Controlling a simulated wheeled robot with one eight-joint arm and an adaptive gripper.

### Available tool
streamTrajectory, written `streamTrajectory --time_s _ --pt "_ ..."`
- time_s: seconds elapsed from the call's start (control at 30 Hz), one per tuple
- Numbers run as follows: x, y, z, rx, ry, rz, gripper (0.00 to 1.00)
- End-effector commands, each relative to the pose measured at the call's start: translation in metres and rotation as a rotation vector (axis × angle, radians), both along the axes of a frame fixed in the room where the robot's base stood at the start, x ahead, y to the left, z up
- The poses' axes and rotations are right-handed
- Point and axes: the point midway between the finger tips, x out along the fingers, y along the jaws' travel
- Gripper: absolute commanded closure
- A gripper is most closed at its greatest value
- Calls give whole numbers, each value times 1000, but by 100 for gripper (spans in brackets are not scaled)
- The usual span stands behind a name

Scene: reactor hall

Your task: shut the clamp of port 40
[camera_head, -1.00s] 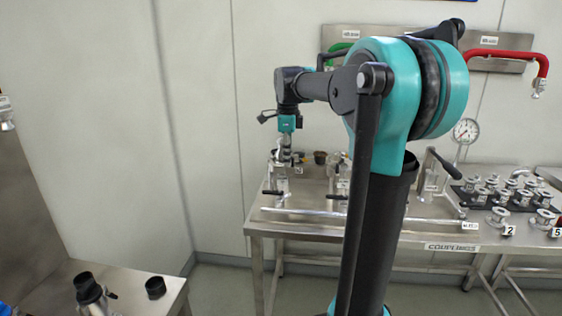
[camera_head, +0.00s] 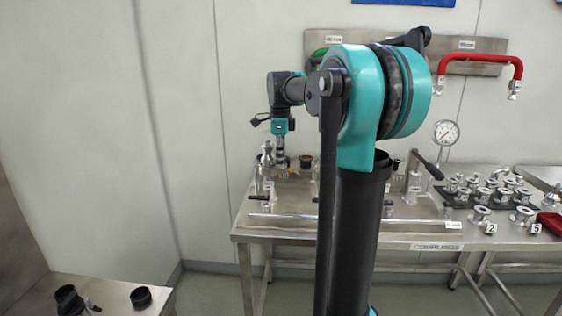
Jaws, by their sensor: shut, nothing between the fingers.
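The steel couplings table (camera_head: 350,231) carries upright metal port fittings at its left end. One fitting (camera_head: 266,158) stands just left of my gripper, with a black clamp handle (camera_head: 258,197) sticking out below it. A second black handle (camera_head: 318,200) shows further right, partly behind my arm. The port labels are too small to read, so I cannot tell which one is port 40 or how its clamp sits. My gripper (camera_head: 281,164) points down among the fittings at the table's back left. It is shut and empty; whether it touches a fitting is unclear.
A pressure gauge (camera_head: 445,133) and a tall black lever (camera_head: 429,164) stand right of my arm. Several metal couplings sit on a dark mat (camera_head: 480,198) further right. A red hose (camera_head: 481,61) hangs on the wall rack. A side table (camera_head: 105,292) with black caps is at lower left.

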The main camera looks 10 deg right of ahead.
Motion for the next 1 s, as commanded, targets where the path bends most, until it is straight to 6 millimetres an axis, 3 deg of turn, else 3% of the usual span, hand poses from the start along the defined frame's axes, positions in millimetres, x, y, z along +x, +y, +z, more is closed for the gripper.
streamTrajectory --time_s 0.17,0.7,1.0 --pt "-1 1 7 0 0 0 100" --pt "-1 1 63 0 0 -1 100" --pt "-1 1 70 0 0 -1 100"
